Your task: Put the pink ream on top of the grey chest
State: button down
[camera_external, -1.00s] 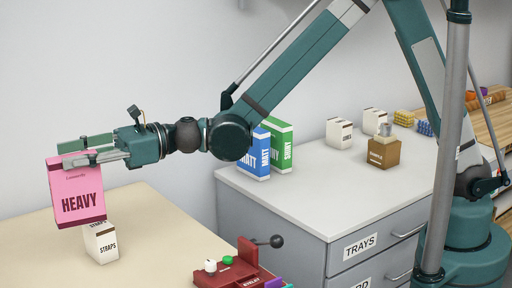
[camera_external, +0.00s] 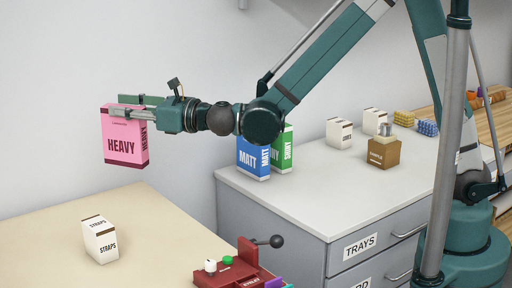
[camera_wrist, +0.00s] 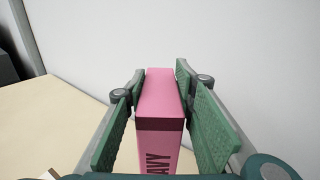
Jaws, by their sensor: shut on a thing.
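The pink ream (camera_external: 122,143), labelled HEAVY, is upright in my gripper (camera_external: 128,108), held in the air above the back of the cream table. In the wrist view the pink ream (camera_wrist: 161,95) sits between the two green finger pads of my gripper (camera_wrist: 160,100). My gripper is shut on its upper part. The grey chest (camera_external: 290,200) stands to the right of the table, with drawers labelled, one reading TRAYS. A blue MATT ream (camera_external: 252,158) and a green SHINY ream (camera_external: 287,150) stand at its back left, partly behind my arm.
A white STRAPS box (camera_external: 100,240) stands on the cream table (camera_external: 40,245). A red device (camera_external: 235,272) with a lever sits at its right edge. White boxes (camera_external: 339,133) and a brown box (camera_external: 384,153) stand on the chest's far part. The chest's front top is clear.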

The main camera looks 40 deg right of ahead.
jog(key=w+d+m+t+h+b, duration=0.15)
jog(key=d+m+h, duration=0.5)
jog(key=d, duration=1.25)
jog(key=w+d+m+t+h, duration=0.1)
jog(key=w+d+m+h, duration=0.25)
jog(key=d+h, duration=1)
jog(key=s+d+m+g+h, duration=0.2)
jog(key=s+d+m+g, duration=0.15)
jog(key=s+d, duration=0.6)
jog(key=s+d+f+m+g+h+b, duration=0.1)
jog(key=s+d+m+g+h, duration=0.25)
jog(key=d, duration=1.05)
jog(key=s+d+m+g+h, duration=0.1)
jog(key=s+d+m+g, duration=0.25)
jog(key=s+d, duration=0.65)
notch_tip(320, 180, down, 9)
jog(key=w+d, duration=0.1)
jog(key=w, duration=0.1)
jog(key=shift+d+r, duration=0.15)
jog(key=shift+d, duration=0.2)
jog(key=shift+f+b, duration=1)
jog(key=shift+f, duration=1.9)
